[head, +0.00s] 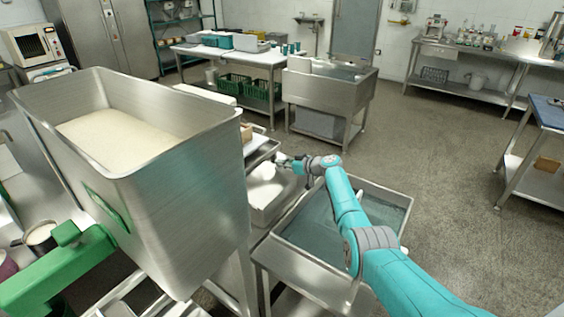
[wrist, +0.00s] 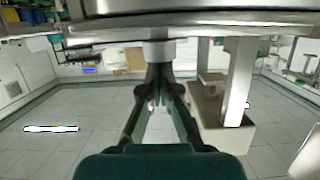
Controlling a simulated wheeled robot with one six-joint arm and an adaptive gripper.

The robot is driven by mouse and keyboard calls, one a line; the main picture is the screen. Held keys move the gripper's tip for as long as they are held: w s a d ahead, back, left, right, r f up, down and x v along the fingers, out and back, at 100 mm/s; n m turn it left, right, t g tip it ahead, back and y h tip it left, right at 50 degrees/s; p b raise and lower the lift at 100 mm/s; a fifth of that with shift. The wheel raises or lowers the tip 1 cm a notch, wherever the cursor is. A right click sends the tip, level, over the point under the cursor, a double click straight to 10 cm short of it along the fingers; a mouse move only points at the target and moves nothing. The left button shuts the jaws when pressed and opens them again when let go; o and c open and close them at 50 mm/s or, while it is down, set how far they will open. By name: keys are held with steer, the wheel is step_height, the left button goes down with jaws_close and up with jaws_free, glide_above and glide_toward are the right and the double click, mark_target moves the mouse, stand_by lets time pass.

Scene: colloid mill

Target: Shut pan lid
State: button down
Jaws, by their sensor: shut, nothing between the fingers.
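A steel pan-like container (head: 283,203) with white in it sits between the big hopper and the water-filled sink in the head view. I cannot make out a separate lid on it for certain. My gripper (head: 284,164) is at the end of my teal arm, close above the far side of this container; I cannot tell whether it touches anything. In the wrist view my gripper (wrist: 160,80) is shut and empty. Its fingers reach toward a broad steel edge (wrist: 200,27) across the top of the picture, with a short round steel piece at their tips.
A large steel hopper (head: 185,200) of pale material stands left of my gripper. A sink (head: 385,190) with water lies under my arm. A green machine arm (head: 50,275) is at lower left. Open floor (head: 450,180) lies to the right.

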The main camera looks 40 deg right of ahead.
steer(key=shift+s+f, duration=0.15)
steer(key=shift+f, duration=0.2)
